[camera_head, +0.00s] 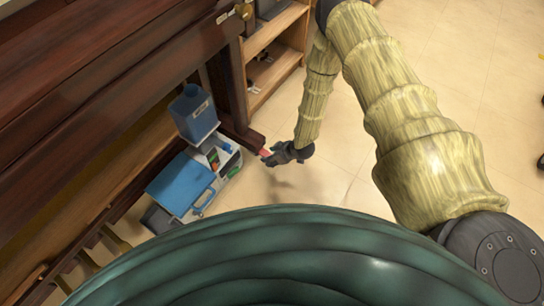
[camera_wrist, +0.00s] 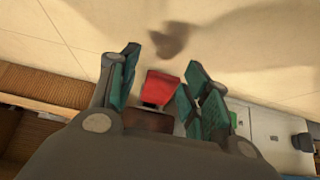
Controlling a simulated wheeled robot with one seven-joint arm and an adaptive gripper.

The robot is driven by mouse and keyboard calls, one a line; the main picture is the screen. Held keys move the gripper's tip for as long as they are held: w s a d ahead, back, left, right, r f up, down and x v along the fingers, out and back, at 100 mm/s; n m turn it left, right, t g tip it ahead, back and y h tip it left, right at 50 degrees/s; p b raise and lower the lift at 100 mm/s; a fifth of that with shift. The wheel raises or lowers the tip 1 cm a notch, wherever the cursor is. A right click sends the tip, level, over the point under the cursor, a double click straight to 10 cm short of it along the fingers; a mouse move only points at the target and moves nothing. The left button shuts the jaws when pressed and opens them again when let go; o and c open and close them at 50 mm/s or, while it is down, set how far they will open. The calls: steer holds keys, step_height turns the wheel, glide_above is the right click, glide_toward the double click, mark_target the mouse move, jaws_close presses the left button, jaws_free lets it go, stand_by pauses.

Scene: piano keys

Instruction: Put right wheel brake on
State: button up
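A small red brake tab (camera_head: 265,153) sticks out low at the foot of the dark wooden piano leg (camera_head: 229,95). In the wrist view the red tab (camera_wrist: 160,87) shows between my fingers, with a dark brown piece of wood behind it. My gripper (camera_head: 275,157) is low over the floor, right beside the tab. In the wrist view my gripper (camera_wrist: 163,68) has its teal-padded fingers apart, with gaps on both sides of the tab. Whether any finger touches it, I cannot tell.
A blue bin (camera_head: 193,113) and a blue-lidded box (camera_head: 180,184) stand left of the leg. Wooden shelves (camera_head: 275,70) stand behind it. The tan tiled floor (camera_head: 345,150) to the right is clear. The dark piano body (camera_head: 90,70) fills the upper left.

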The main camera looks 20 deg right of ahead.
steer(key=shift+a, duration=0.1)
steer(key=v, duration=1.2)
stand_by(0.5)
steer(key=s+a+r+m+g+h, duration=0.1)
steer(key=s+r+m+g+h, duration=0.2)
steer(key=s, duration=1.2)
steer(key=s+m+g+h, duration=0.1)
steer(key=s+m+g, duration=0.3)
steer(key=s, duration=1.2)
step_height(320, 180, up, 38)
steer(key=m+t+p, duration=0.1)
steer(key=p, duration=3.7)
steer(key=shift+w+a, duration=0.15)
steer(key=shift+w, duration=0.25)
steer(key=shift+f, duration=0.15)
